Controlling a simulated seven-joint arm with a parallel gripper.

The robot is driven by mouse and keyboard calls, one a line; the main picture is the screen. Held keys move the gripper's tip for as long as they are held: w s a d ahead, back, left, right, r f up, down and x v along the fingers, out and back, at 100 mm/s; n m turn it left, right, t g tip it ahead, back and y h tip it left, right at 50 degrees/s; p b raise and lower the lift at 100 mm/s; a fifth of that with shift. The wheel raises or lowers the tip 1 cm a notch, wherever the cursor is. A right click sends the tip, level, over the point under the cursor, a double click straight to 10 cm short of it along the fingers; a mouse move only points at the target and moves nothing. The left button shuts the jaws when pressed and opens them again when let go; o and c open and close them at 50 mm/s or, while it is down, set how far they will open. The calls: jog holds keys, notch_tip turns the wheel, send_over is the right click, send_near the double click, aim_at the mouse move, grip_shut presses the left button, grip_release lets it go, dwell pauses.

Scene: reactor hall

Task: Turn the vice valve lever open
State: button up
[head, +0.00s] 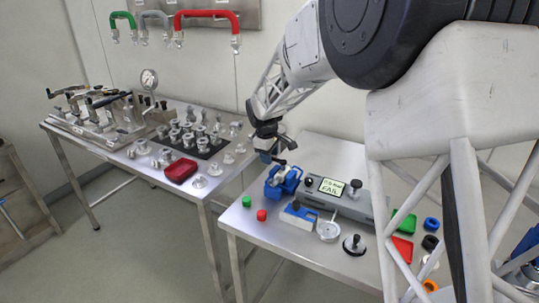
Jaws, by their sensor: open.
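A small blue vice (284,182) stands at the back left of the nearer steel table. My gripper (274,155) is open and points down just above and slightly left of the vice, with a gap that is hard to judge from this angle. The valve lever at the vice cannot be made out clearly at this size, and my gripper partly covers that area. Whether the fingers touch anything is too small to tell.
A grey box with a display (333,186) stands right of the vice. The farther table (110,140) holds metal fittings and a red tray (180,170).

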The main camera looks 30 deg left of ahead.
grip_shut()
jog(key=shift+w+m, duration=0.1)
jog(key=shift+m, duration=0.2)
jog(key=w+m, duration=0.1)
jog(key=m, duration=0.2)
jog(key=shift+w+h, duration=0.2)
jog(key=shift+h, duration=0.1)
jog(key=m, duration=0.1)
jog(key=w+m, duration=0.1)
jog(key=m, duration=0.1)
jog(key=shift+w+d+m+h, duration=0.25)
jog(key=shift+d+m+h, duration=0.05)
jog(key=shift+d, duration=0.05)
jog(key=shift+w+d+m+g+h, duration=0.15)
jog(key=shift+w+d+m+g, duration=0.4)
jog(key=shift+m, duration=1.25)
jog(key=shift+w+d+m+g+h, duration=0.25)
jog(key=shift+d+m, duration=0.55)
jog(key=shift+m, duration=1)
jog(key=shift+w+d+m+g+h, duration=0.1)
jog(key=shift+w+d+m+g, duration=0.4)
jog(key=shift+m, duration=1.3)
jog(key=shift+s+d, duration=0.1)
jog(key=shift+d, duration=0.1)
